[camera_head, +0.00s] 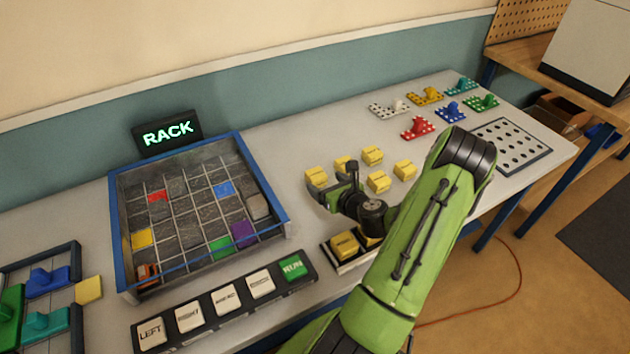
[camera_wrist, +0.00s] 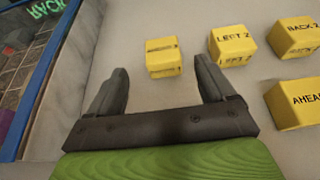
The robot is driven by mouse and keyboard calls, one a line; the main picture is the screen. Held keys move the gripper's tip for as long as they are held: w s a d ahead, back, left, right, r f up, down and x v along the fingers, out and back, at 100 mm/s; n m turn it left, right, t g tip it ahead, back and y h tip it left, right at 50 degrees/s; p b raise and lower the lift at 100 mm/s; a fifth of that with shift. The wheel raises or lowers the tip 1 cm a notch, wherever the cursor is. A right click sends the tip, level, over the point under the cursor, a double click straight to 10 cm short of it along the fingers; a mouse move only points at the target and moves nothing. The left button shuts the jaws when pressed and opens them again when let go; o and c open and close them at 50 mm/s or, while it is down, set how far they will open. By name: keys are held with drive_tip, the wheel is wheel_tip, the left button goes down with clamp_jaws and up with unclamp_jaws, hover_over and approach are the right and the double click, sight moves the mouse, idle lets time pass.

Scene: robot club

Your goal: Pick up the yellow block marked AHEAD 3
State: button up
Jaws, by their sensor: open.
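Several yellow blocks lie on the table. The one straight ahead of my gripper in the wrist view (camera_wrist: 163,58) has a label too blurred to read; it appears to be the leftmost block in the head view (camera_head: 316,177). Another block (camera_wrist: 303,104), at the right edge of the wrist view, reads AHEAD, with its number cut off. I cannot tell which block is AHEAD 3. My gripper (camera_wrist: 160,74) is open and empty, its fingers apart on either side of the near side of the blurred-label block. It also shows in the head view (camera_head: 340,184).
Blocks LEFT 2 (camera_wrist: 232,42) and BACK 2 (camera_wrist: 296,37) stand close right of the gripper. The blue-rimmed rack grid (camera_head: 283,205) is at left. A button panel (camera_head: 225,300) lies in front. A small tray (camera_head: 350,266) holds yellow blocks beside my arm.

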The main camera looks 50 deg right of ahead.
sight(315, 172)
drive_tip(key=x, duration=0.8)
drive_tip(key=shift+w+d+r+b, duration=0.1)
drive_tip(key=shift+w+d+b, duration=0.15)
drive_tip(key=shift+b, duration=0.15)
drive_tip(key=shift+s, duration=0.1)
drive_tip(key=shift+c, duration=0.3)
drive_tip(key=c, duration=1)
drive_tip(key=shift+r, duration=0.2)
